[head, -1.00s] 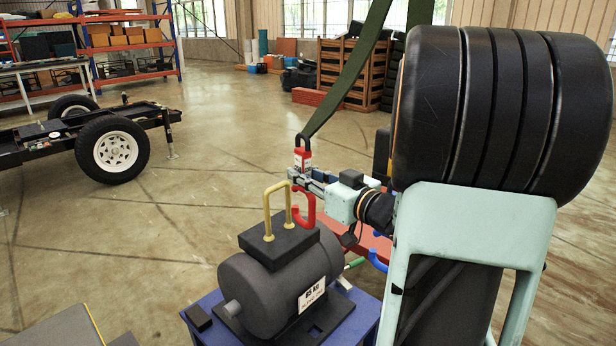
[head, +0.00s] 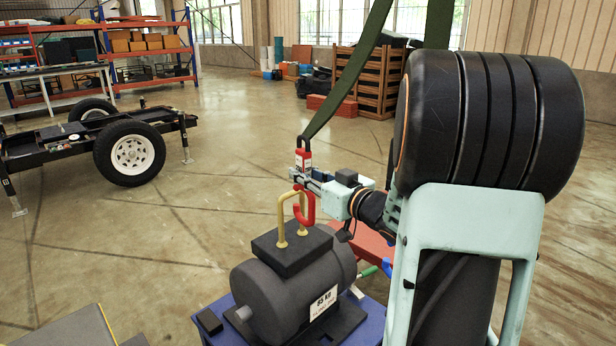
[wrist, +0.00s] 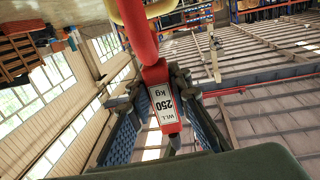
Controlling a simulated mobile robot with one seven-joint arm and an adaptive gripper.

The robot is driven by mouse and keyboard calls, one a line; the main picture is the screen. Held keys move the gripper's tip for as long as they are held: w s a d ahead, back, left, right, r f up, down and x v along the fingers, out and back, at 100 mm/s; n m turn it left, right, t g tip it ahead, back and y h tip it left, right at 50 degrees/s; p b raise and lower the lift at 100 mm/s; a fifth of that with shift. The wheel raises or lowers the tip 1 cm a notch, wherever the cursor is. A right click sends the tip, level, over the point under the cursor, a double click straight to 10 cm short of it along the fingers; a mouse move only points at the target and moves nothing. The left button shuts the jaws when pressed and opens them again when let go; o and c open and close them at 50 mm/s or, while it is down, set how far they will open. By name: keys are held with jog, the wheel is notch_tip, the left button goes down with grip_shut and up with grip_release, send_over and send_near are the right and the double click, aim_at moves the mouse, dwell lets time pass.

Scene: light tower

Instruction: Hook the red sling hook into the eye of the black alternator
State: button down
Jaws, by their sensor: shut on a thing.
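My gripper (head: 302,176) is shut on the labelled red shank of the red sling hook (head: 311,205), above the alternator. The hook's curve overlaps the eye's right side; I cannot tell whether it passes through. In the wrist view the hook's shank (wrist: 163,98) is between my fingers (wrist: 165,125), and its bend is near the yellow eye (wrist: 160,8) at the top.
The dark green sling (head: 352,75) runs from the hook up to the right. A wheeled trailer (head: 110,145) stands at left; the floor between is open.

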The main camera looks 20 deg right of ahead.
jog(key=shift+r+x, duration=0.15)
jog(key=shift+x, duration=1.1)
jog(key=shift+r+x, duration=0.1)
jog(key=shift+x, duration=1.15)
jog(key=shift+f+b, duration=0.45)
jog(key=shift+f, duration=0.35)
jog(key=c, duration=1.8)
grip_release()
jog(key=shift+o, duration=0.4)
jog(key=shift+f, duration=0.3)
jog(key=v, duration=1.2)
jog(key=shift+r, duration=0.25)
